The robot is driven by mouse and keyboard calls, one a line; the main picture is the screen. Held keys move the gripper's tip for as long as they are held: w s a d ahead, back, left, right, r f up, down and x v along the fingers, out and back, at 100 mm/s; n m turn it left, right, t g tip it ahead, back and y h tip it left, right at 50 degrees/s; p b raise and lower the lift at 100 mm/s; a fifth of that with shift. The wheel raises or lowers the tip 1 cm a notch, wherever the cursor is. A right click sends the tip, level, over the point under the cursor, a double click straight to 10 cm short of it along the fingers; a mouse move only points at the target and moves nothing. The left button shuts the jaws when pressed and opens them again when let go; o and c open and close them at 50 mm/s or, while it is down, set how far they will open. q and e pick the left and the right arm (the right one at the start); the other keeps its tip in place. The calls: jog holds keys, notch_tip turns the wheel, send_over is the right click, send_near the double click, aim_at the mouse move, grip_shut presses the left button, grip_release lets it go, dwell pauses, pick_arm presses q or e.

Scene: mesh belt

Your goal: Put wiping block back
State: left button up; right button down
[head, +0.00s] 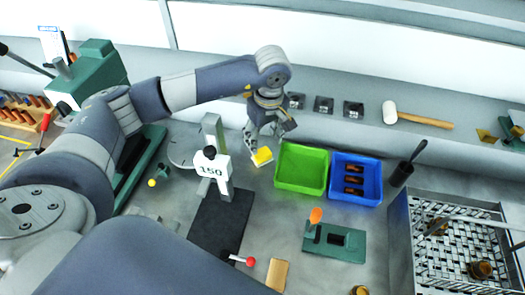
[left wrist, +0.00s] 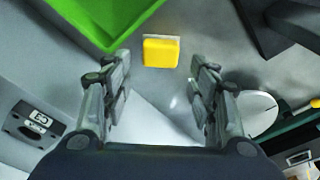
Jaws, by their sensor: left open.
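The wiping block (head: 262,156) is yellow with a pale edge and lies on the grey bench, just left of the green bin. It also shows in the left wrist view (left wrist: 161,52), at upper middle beyond the fingertips. My left gripper (head: 268,134) is open and empty, with its fingers pointing down close to the block. In the left wrist view the two fingers (left wrist: 161,82) stand apart with the block in line with the gap, not clasped. My right gripper is not in view.
The green bin (head: 278,182) is empty. The blue bin (head: 371,197) beside it holds brown parts. A post with a 150 sign (head: 211,169) stands left of the block. A black-handled brush (head: 405,170) and a metal mesh tray (head: 398,225) are at right. A mallet (head: 390,112) lies behind.

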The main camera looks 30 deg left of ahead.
aim_at(264, 155)
pick_arm(q)
jog(key=shift+s+d+r+b, duration=0.15)
jog(key=shift+r+b, duration=0.1)
jog(key=shift+r, duration=0.9)
jog(key=shift+d+r+b, duration=0.1)
jog(key=shift+r+b, duration=0.15)
jog(key=shift+r, duration=0.9)
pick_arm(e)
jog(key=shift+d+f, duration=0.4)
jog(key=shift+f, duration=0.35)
